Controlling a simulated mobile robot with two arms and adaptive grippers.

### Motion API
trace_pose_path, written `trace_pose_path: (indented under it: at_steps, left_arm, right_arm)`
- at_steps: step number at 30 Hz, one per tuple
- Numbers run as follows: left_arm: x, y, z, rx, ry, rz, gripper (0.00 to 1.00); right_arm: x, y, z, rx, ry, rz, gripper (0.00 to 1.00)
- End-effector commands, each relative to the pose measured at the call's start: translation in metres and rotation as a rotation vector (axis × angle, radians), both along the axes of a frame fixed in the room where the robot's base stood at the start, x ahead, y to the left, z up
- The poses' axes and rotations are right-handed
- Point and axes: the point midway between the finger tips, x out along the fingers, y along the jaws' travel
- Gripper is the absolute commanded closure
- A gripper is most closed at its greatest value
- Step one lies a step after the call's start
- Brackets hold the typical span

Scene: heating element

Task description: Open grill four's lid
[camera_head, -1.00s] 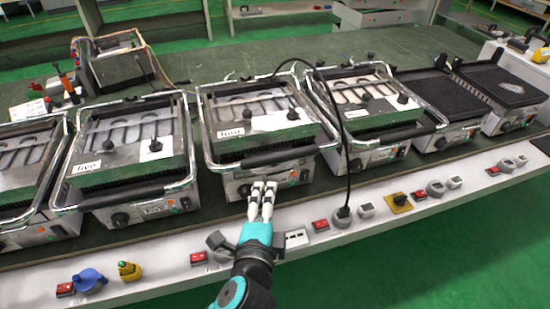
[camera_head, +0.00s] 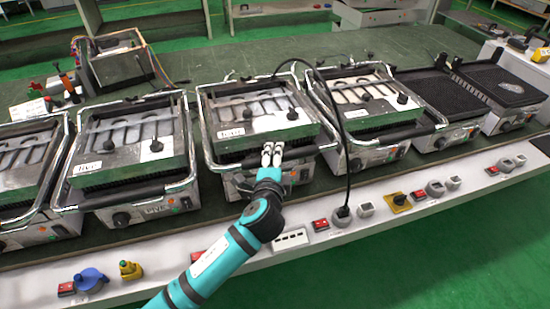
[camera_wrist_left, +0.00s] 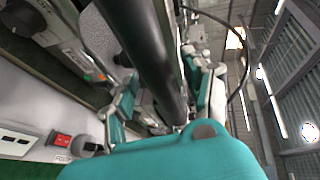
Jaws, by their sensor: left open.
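Grill four (camera_head: 262,98) stands in the middle of the row, its lid (camera_head: 232,118) closed, with a label that seems to read "four". A dark handle bar (camera_head: 315,148) runs across the front of the lid on shiny side arms. My left gripper (camera_head: 272,153) is at the middle of this bar. In the left wrist view the bar (camera_wrist_left: 150,50) passes between the two spread fingers of my left gripper (camera_wrist_left: 165,95). The gripper is open; whether a finger touches the bar I cannot tell. My right gripper is not in view.
Grill five (camera_head: 125,140) stands close on the left, another closed grill (camera_head: 362,100) close on the right. A black cable (camera_head: 345,150) hangs just right of grill four. Red switches (camera_head: 320,225) and knobs line the white front ledge (camera_head: 150,270).

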Motion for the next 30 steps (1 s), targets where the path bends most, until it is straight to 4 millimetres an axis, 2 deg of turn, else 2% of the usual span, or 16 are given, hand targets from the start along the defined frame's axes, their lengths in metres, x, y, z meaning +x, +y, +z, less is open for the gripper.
trace_pose_path:
  at_steps: [10, 22, 30]
  left_arm:
    - [0.0048, -0.0001, -0.001, -0.001, 0.0, 0.001, 0.49]
    - [0.0044, -0.0001, -0.0014, -0.001, 0.001, 0.001, 1.0]
    - [0.0042, -0.0001, -0.002, 0.0, 0.002, 0.001, 1.0]
  right_arm:
    - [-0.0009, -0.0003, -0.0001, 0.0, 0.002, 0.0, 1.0]
    - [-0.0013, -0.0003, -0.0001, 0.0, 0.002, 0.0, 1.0]
    - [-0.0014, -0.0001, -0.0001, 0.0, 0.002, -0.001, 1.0]
